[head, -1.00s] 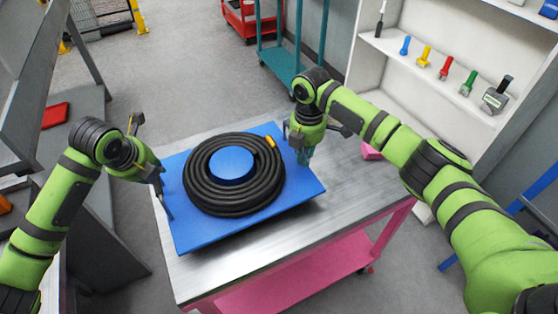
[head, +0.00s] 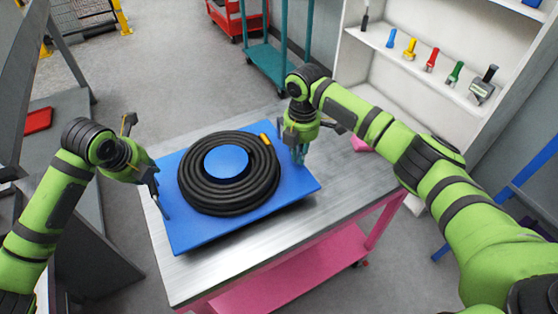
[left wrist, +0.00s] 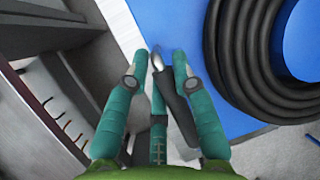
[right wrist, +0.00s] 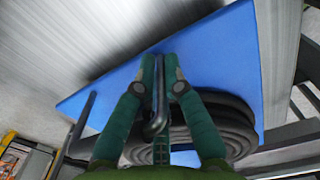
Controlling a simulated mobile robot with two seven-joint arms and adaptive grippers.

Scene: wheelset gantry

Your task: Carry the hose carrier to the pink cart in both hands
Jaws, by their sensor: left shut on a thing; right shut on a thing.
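The hose carrier is a blue board (head: 290,200) with a black hose (head: 262,190) coiled around a round blue hub (head: 226,161). It is over the metal top of the pink cart (head: 325,232) and looks nearly level. I cannot tell whether it touches the top. My left gripper (head: 160,198) is shut on a dark handle (left wrist: 180,105) at the carrier's left edge. My right gripper (head: 299,155) is shut on the other handle (right wrist: 160,100) at the carrier's right side. The cart's pink lower shelf (head: 300,275) shows below.
White shelving (head: 410,75) with several coloured tools stands at the back right. A teal cart (head: 280,60) and a red cart (head: 235,20) stand behind. A grey structure (head: 75,215) is close on the left. A small pink thing (head: 362,144) shows behind my right arm.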

